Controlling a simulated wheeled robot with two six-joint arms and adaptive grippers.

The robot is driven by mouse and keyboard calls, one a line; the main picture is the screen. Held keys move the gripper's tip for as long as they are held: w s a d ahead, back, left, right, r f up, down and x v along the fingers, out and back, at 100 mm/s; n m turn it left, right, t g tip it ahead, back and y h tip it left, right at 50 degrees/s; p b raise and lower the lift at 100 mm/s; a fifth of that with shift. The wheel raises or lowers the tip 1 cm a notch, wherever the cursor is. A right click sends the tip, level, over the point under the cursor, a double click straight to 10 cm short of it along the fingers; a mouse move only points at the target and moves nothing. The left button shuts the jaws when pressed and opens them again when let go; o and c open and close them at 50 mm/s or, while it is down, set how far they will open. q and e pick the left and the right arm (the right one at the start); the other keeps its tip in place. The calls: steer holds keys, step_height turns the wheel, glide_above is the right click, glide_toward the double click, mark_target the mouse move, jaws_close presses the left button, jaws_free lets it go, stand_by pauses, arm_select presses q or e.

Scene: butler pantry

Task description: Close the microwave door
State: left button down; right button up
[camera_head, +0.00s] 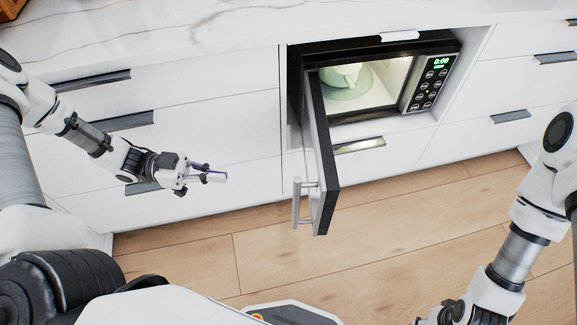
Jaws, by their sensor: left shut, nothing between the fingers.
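The microwave (455,50) sits in a niche in the white cabinets at the upper right, with a black frame and a green lit display. Its door (323,160) is open wide and juts out toward me, hinged on the left side. A silver bar handle (298,203) is on the door's left-facing outer side, near its free end. My left gripper (222,176) is shut and empty. It is to the left of the door and apart from it, pointing right.
A pale green cup (343,76) sits inside the lit microwave on a turntable plate (352,92). A white marble counter (180,30) runs above the drawers. Drawers with dark handles (118,122) are on the left. Wooden floor (400,220) is clear in front.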

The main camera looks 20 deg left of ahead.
arm_select(q)
steer(key=b+x, duration=0.5)
steer(key=x, duration=0.9)
steer(key=shift+f+b, duration=0.2)
steer(key=shift+b, duration=0.1)
steer(key=shift+w+d, duration=0.1)
steer(key=shift+d, duration=0.05)
